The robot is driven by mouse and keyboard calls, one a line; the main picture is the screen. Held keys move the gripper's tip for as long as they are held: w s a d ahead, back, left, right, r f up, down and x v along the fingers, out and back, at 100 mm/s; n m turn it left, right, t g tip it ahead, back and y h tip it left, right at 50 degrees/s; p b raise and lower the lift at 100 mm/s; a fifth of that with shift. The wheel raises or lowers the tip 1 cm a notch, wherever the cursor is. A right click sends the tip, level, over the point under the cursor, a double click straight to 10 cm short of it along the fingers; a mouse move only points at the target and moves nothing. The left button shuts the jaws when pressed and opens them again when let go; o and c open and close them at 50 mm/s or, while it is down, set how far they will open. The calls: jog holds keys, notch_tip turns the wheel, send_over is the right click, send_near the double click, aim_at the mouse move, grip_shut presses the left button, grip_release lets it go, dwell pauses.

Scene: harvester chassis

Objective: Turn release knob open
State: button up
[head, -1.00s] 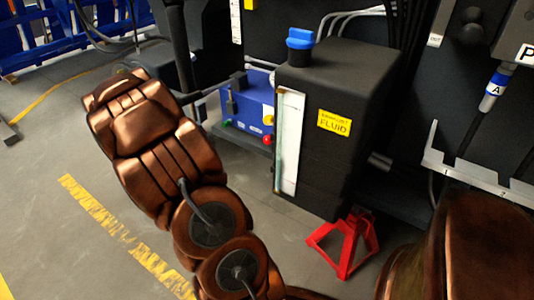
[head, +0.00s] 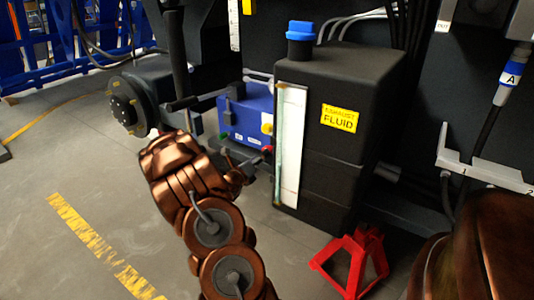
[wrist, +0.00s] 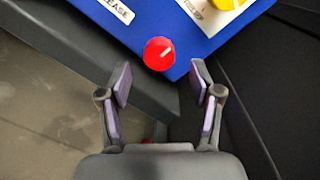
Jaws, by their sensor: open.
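The red knob (wrist: 159,53) sits near the edge of the blue box (wrist: 192,32), with a pale mark on its face. A white label (wrist: 116,10) ending in "EASE" is above left of it, partly cut off. My gripper (wrist: 161,72) is open in the wrist view, its fingertips to the left and right just below the knob; whether they touch it I cannot tell. In the head view the blue box (head: 246,112) stands left of the black fluid tank, and the red knob (head: 267,150) shows at its lower right. My gripper (head: 246,163) is just below the box there.
A yellow knob (wrist: 228,3) sits above right of the red one. The black tank (head: 345,110) with a blue cap (head: 300,32) stands close to the right of the box. A red stand (head: 350,262) is on the floor.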

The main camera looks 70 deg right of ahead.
jog(key=shift+s+d+b, duration=0.2)
jog(key=shift+d+b, duration=0.1)
jog(key=shift+d, duration=1.05)
jog(key=shift+s+d+b, duration=0.2)
jog(key=shift+d+b, duration=0.1)
jog(key=shift+d, duration=1)
